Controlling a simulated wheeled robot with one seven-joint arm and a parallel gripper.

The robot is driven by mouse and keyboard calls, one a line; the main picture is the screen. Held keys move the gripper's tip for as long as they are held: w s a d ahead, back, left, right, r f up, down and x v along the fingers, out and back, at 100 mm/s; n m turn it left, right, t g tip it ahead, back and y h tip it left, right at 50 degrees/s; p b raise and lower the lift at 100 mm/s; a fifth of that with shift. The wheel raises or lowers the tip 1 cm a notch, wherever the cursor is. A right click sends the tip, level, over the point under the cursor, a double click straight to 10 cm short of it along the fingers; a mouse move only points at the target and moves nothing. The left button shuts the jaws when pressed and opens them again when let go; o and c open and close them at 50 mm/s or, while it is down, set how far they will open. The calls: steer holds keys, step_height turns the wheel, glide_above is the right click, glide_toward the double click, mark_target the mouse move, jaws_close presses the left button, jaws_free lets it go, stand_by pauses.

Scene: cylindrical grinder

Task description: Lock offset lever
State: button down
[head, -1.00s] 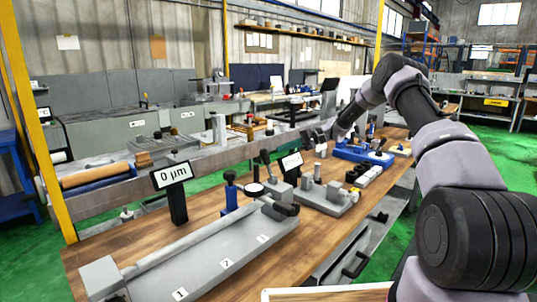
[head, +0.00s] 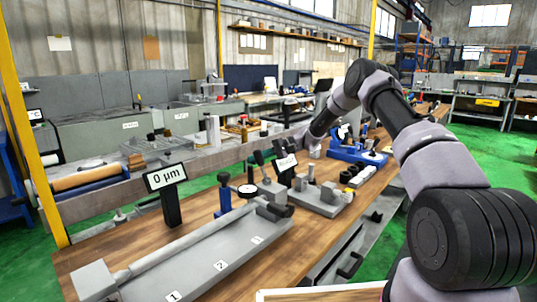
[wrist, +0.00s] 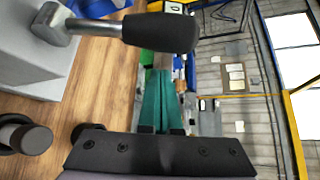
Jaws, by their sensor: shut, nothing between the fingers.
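The lever (head: 258,157) has a dark grip and stands upright on a grey block (head: 273,187), at the right end of the long grey fixture on the bench. In the wrist view, the lever's black grip (wrist: 160,32) on a metal arm crosses the upper middle, just beyond the fingertips. The grey block (wrist: 30,55) shows at left there. My gripper (wrist: 161,76) has teal fingers that are together and empty. I cannot tell whether they touch the grip. In the head view, my gripper is small, dark and partly hidden, just right of the lever.
A "0 µm" display (head: 167,177) stands left of a dial gauge (head: 247,190) on the bench. A smaller display (head: 286,163) is close behind the lever. A grey fixture with posts (head: 318,196) and a blue fixture (head: 357,152) stand to the right.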

mark_target(261, 156)
steer(key=shift+s+d+r, duration=0.4)
steer(key=shift+s+d, duration=0.05)
steer(key=shift+s, duration=0.25)
steer(key=shift+s+d+r, duration=0.35)
steer(key=shift+s+d, duration=0.1)
steer(key=shift+s, duration=0.2)
steer(key=shift+d, duration=0.1)
steer(key=s+d+n+y, duration=0.5)
steer(key=n, duration=0.2)
steer(key=shift+s+d+r, duration=0.35)
steer(key=shift+s+r, duration=0.05)
steer(key=shift+r, duration=0.05)
steer(key=shift+s+f, duration=0.1)
steer(key=shift+f, duration=0.05)
steer(key=shift+g, duration=0.4)
